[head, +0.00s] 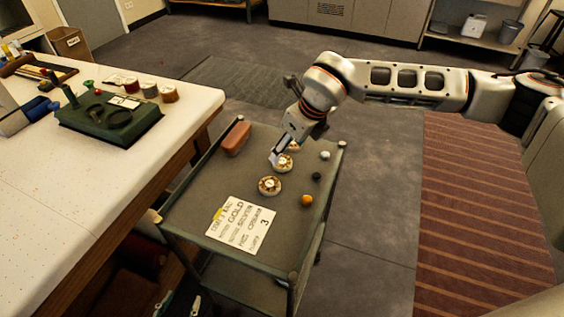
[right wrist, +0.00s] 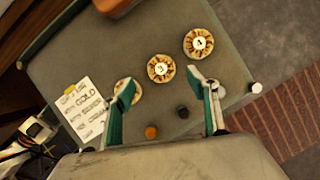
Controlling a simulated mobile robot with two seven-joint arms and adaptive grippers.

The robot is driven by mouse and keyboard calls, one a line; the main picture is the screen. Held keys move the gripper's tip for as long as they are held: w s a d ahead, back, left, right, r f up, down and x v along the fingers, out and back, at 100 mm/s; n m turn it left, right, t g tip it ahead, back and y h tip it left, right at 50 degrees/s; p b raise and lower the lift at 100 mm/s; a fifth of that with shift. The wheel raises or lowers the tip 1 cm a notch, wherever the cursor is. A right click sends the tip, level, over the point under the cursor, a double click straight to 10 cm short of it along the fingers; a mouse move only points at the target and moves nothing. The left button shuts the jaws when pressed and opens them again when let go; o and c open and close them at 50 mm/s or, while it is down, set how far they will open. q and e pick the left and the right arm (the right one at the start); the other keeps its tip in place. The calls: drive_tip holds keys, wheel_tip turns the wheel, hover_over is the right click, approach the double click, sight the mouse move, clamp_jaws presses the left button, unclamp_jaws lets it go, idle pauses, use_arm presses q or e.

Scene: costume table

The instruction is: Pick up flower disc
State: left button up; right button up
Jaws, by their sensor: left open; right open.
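Three round flower discs, pale with brown-gold petals and white centres, lie in a row on the grey cart top. In the head view they are the near disc (head: 269,186), the middle disc (head: 284,165) and the far disc (head: 294,147), partly hidden by my gripper. The right wrist view shows the far disc (right wrist: 198,43), the middle disc (right wrist: 161,68) and the near disc (right wrist: 134,91), partly behind a finger. My right gripper (head: 275,157) is open and empty by the middle disc; its fingers (right wrist: 163,98) are spread. My left gripper (head: 180,303) is open at the bottom edge, below the cart.
The cart (head: 190,205) also bears a lettered card (head: 241,224), a reddish block (head: 236,139), an orange ball (head: 307,199), a black ball (head: 316,176) and a white ball (head: 325,155). A white table (head: 60,190) with a green tray (head: 110,130) stands left.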

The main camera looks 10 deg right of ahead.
sight(282, 162)
drive_tip(key=x, duration=0.6)
drive_tip(key=shift+d+f, duration=0.1)
drive_tip(key=shift+d, duration=0.05)
drive_tip(key=shift+s, duration=0.1)
drive_tip(key=c, duration=1)
